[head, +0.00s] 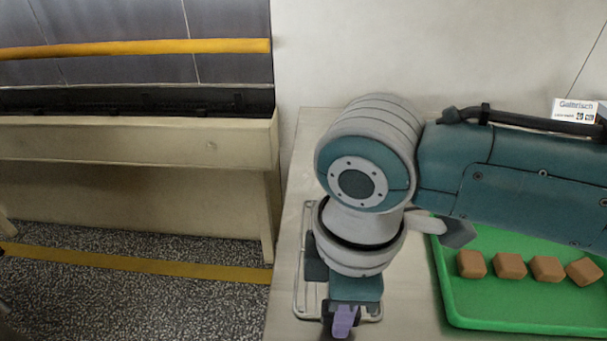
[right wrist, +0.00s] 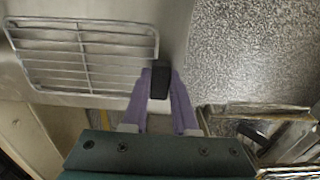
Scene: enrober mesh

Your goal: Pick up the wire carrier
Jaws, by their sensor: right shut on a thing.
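The wire carrier is a metal wire rack with parallel bars and a dark handle (right wrist: 160,80). Its bars (right wrist: 85,43) fill the upper left of the right wrist view. In the head view, the carrier (head: 299,270) shows at the left edge of the pale table, mostly hidden under my right arm. My right gripper (head: 343,322) points down at the carrier's near end. In the right wrist view, its purple fingers (right wrist: 161,86) are shut on the handle from both sides. I cannot tell whether the carrier touches the table. My left gripper is not in view.
A green tray (head: 452,300) with several brown blocks (head: 509,266) stands to the right on the table. A small white sign (head: 575,110) is behind my right arm. A beige machine (head: 130,140) stands at left, across a speckled floor (head: 130,300) with a yellow stripe.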

